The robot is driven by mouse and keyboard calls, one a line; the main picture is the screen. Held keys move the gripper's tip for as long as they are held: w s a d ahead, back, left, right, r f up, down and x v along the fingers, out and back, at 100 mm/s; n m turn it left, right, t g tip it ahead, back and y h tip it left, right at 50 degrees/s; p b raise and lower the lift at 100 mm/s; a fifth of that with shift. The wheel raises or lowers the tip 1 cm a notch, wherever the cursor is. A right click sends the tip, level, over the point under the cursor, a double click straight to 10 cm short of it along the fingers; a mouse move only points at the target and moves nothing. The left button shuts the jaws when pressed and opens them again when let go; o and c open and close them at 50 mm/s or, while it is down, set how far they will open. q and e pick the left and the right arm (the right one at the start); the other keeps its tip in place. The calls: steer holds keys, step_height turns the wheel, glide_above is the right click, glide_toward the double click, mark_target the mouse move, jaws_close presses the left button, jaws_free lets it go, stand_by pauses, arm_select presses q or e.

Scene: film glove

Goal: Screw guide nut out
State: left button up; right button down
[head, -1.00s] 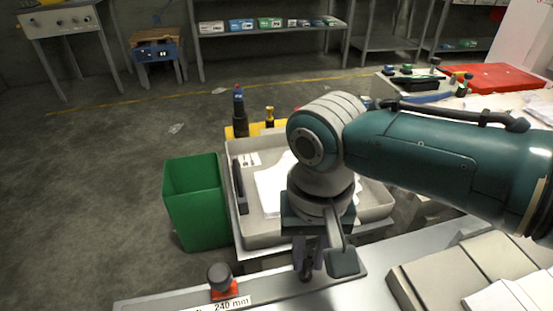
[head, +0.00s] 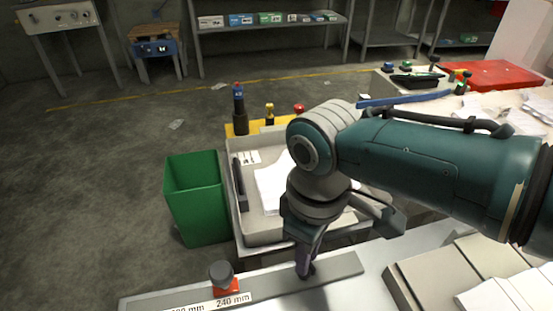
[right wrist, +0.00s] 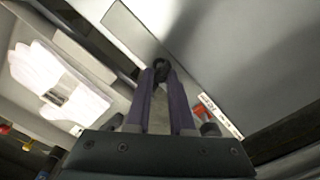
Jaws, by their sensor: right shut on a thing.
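The guide nut (head: 308,271) is a small dark knob on the flat metal guide bar (head: 345,267) at the front. My right gripper (head: 305,264) reaches down from above, its purple fingers shut on the nut. The right wrist view shows the dark round nut (right wrist: 161,66) between the two fingertips (right wrist: 161,76). The fingers hide part of it, and I cannot tell how far it is unscrewed. A second dark knob (head: 220,272) on a red base stands to the left, by the 240 mm label (head: 232,299). My left gripper is out of view.
A green bin (head: 196,198) stands on the floor at left. Behind my gripper is a grey tray (head: 243,222) with white gloves (head: 271,188). Beige blocks (head: 432,276) lie at front right. A red case (head: 492,75) is at back right.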

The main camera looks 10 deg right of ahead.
steer(key=n, duration=0.4)
steer(key=shift+n, duration=0.3)
steer(key=n, duration=0.4)
steer(key=shift+f+n, duration=0.1)
steer(key=shift+n, duration=0.2)
steer(key=n, duration=0.5)
steer(key=shift+d+b, duration=0.1)
steer(key=shift+b, duration=0.2)
steer(key=shift+n, duration=2.2)
steer(key=c, duration=0.8)
jaws_free()
steer(key=shift+o, duration=0.2)
